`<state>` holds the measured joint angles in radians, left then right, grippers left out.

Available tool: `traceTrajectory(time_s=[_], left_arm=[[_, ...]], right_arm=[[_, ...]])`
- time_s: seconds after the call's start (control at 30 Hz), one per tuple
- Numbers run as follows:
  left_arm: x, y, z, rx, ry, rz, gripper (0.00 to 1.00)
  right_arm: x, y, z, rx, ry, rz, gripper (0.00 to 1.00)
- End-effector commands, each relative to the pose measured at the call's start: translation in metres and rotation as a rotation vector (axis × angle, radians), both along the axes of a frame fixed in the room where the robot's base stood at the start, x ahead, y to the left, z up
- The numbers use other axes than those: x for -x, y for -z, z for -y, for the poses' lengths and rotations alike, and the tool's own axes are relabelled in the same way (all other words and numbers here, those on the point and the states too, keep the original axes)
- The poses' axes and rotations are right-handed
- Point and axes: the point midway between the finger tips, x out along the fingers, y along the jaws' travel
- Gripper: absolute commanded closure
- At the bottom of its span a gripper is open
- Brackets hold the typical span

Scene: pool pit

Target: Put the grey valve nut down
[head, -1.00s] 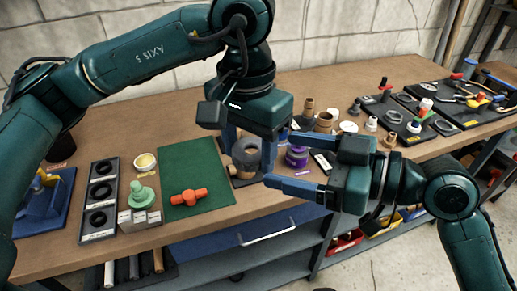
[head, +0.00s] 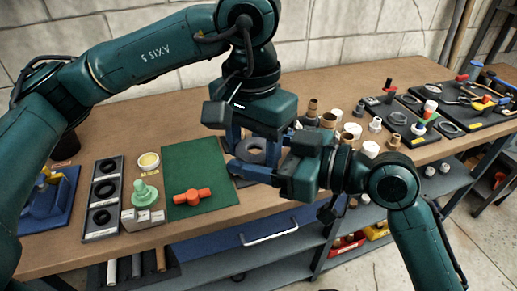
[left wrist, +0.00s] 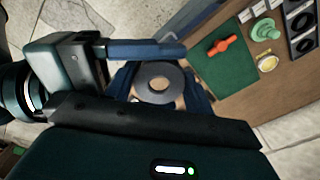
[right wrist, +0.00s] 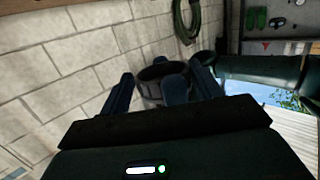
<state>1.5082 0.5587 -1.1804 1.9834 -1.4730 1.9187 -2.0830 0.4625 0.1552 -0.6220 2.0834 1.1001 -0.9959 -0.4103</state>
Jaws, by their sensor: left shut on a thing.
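The grey valve nut (head: 251,150) is a thick dark grey ring. My left gripper (head: 248,142) reaches down from above and is shut on it. In the left wrist view the nut (left wrist: 158,80) sits between the two blue fingers, its hole facing the camera. My right gripper (head: 240,170) is close beside the nut on its near side. In the right wrist view its fingers are apart, with the nut (right wrist: 158,78) and a left finger seen between them. I cannot tell whether the right fingers touch the nut. The surface under the nut is mostly hidden.
A green mat (head: 190,155) with an orange handle (head: 192,196) lies left of the grippers. Further left are a light green fitting (head: 144,193) and a black tray of rings (head: 103,195). Several fittings crowd the bench to the right. Bare bench (head: 180,125) shows behind the mat.

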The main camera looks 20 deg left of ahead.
Motion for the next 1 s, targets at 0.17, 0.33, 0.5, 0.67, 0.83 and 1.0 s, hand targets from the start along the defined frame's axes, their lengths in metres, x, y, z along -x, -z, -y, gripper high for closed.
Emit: traceTrajectory(time_s=[0.17, 0.33, 0.5, 0.67, 0.83, 1.0], left_arm=[[0.0004, 0.0000, 0.0000, 0.000, 0.001, -0.001, 0.77], [0.0012, 0.0002, 0.0001, -0.001, 0.003, -0.004, 0.77], [0.0012, 0.0003, 0.0001, -0.001, 0.003, -0.004, 0.35], [0.0011, 0.0003, 0.0002, 0.000, 0.003, -0.003, 0.22], [0.0009, 0.0002, 0.0005, 0.000, 0.004, -0.002, 0.22], [0.0006, -0.0071, 0.0010, 0.002, 0.004, -0.001, 0.22]], right_arm=[[-0.0006, -0.0001, 0.0005, 0.000, 0.002, 0.000, 0.52], [-0.0019, 0.0000, 0.0011, 0.000, 0.006, 0.001, 0.66], [-0.0020, 0.0000, 0.0011, 0.000, 0.006, 0.001, 0.67], [-0.0015, 0.0000, 0.0008, 0.000, 0.005, 0.001, 0.67], [-0.0010, -0.0001, 0.0005, -0.001, 0.003, 0.001, 0.67], [-0.0006, -0.0001, 0.0002, 0.000, 0.002, 0.000, 0.67]])
